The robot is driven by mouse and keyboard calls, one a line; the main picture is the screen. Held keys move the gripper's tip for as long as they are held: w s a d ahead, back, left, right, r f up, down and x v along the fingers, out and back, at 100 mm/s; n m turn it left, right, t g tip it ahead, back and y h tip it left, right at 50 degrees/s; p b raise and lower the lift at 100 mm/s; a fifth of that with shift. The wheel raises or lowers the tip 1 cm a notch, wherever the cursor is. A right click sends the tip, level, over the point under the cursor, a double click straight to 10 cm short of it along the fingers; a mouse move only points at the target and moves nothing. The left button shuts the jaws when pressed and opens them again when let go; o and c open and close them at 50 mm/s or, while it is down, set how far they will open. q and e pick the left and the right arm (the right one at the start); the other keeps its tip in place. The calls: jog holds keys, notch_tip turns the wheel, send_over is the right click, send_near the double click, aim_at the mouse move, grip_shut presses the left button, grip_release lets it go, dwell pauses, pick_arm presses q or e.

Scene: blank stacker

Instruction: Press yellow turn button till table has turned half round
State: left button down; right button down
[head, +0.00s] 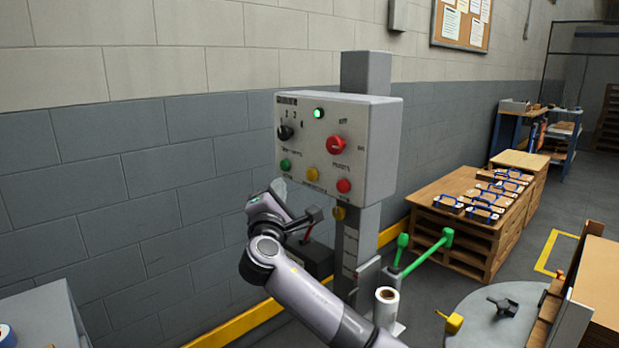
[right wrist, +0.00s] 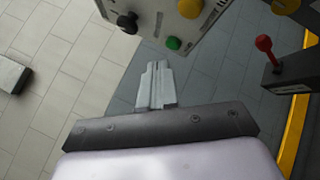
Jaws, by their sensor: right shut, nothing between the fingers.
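The yellow button (head: 312,174) sits in the bottom row of the grey control box, between a green button (head: 285,165) and a red one (head: 343,186). In the right wrist view the yellow button (right wrist: 188,8) is at the top edge, beyond the green button (right wrist: 173,43). My right gripper (head: 279,187) is just below the green button in the head view, left of and lower than the yellow one. Its fingers (right wrist: 155,72) are shut and empty, and look apart from the panel. The round grey table (head: 480,318) is partly visible at lower right. My left gripper is out of view.
A black knob (head: 285,132), a lit green lamp (head: 319,113) and a red knob (head: 336,145) share the panel. A red lever (head: 308,230) is below the box. Green-ended bars (head: 425,252) and a white roll (head: 386,308) stand right of the post.

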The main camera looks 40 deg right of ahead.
aim_at(312, 175)
jog(key=d, duration=0.5)
jog(key=shift+w+d, duration=0.2)
dwell(1.1)
dwell(0.9)
jog(key=shift+d, duration=0.4)
